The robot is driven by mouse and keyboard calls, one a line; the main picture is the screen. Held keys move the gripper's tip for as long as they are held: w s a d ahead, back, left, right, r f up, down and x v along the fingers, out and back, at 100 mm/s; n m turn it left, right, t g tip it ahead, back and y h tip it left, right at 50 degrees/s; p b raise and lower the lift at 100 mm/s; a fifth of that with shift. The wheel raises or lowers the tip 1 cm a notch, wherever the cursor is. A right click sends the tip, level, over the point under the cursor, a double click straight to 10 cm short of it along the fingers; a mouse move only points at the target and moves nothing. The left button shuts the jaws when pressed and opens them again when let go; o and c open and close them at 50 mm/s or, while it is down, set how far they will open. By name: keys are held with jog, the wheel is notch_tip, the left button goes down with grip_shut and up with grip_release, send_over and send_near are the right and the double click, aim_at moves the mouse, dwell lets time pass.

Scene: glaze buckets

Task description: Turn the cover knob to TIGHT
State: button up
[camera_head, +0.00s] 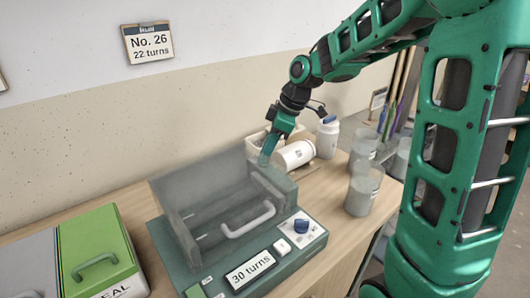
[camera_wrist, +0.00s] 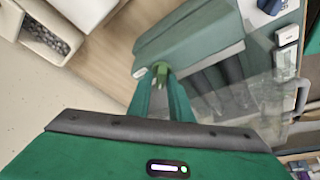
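The blue cover knob (camera_head: 301,226) sits on a white label plate at the front right corner of the dark green machine (camera_head: 262,265). The knob also shows at the top edge of the wrist view (camera_wrist: 268,5). The label's words are too small to read. A clear cover with a pale handle (camera_head: 248,221) is on the machine. My gripper (camera_head: 266,158) points down by the machine's back right corner, away from the knob.
A white jar (camera_head: 295,155) lies on its side by a bin behind the machine. An upright white bottle (camera_head: 327,137) and several clear beakers (camera_head: 361,194) stand to the right. A green and white box (camera_head: 95,255) stands left. The machine's display (camera_head: 250,271) reads "30 turns"; the wall sign (camera_head: 148,43) reads "No. 26, 22 turns".

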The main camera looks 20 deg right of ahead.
jog(key=shift+c, duration=0.4)
grip_shut()
jog(key=shift+m, duration=0.3)
jog(key=m+t, duration=0.1)
jog(key=m, duration=0.2)
jog(key=shift+h, duration=0.4)
jog(key=shift+s+a+m+t+h, duration=0.1)
jog(key=shift+m+t+h, duration=0.5)
jog(key=shift+m, duration=1.3)
